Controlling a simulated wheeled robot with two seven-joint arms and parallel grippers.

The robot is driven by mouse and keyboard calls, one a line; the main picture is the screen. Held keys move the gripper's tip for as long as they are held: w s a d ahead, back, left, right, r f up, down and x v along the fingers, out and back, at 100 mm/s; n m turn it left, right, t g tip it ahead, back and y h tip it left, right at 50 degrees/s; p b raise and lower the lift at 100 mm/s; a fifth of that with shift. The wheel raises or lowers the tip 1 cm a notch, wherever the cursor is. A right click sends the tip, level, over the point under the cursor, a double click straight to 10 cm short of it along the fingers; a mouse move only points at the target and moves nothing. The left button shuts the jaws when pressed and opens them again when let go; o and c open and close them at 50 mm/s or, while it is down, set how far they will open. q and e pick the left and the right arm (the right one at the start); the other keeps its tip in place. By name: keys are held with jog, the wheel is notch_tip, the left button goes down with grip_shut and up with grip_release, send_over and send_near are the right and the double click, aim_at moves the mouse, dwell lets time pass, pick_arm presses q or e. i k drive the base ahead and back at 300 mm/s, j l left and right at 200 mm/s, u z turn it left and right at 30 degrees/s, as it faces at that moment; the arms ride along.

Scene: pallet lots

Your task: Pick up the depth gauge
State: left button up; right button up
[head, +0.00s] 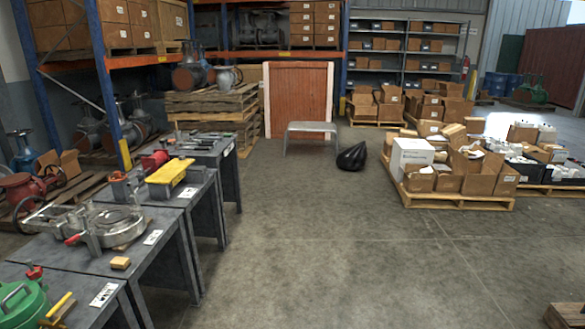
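I cannot make out a depth gauge for certain in the head view. Several small metal hand tools (205,142) lie on the farthest of the grey tables at the left, too small to tell apart. Neither of my grippers is in view.
Grey tables run along the left. They carry a green object (22,303), a metal ring-shaped device (108,222), a small wooden block (120,263) and a yellow case (171,172). A grey bench (311,128), black bag (352,157) and loaded pallet (455,200) stand farther back. The middle floor is clear.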

aim_at(163, 141)
jog(key=i+u, duration=0.1)
jog(key=i, duration=1)
jog(key=i+l, duration=0.2)
jog(key=i, duration=0.95)
jog(key=i+j+u, duration=0.25)
jog(key=i+u, duration=0.2)
jog(key=i, duration=0.25)
jog(key=i+u, duration=0.5)
jog(key=i, duration=0.2)
jog(key=i+l+u, duration=0.25)
jog(key=i+u, duration=0.2)
jog(key=i, duration=0.3)
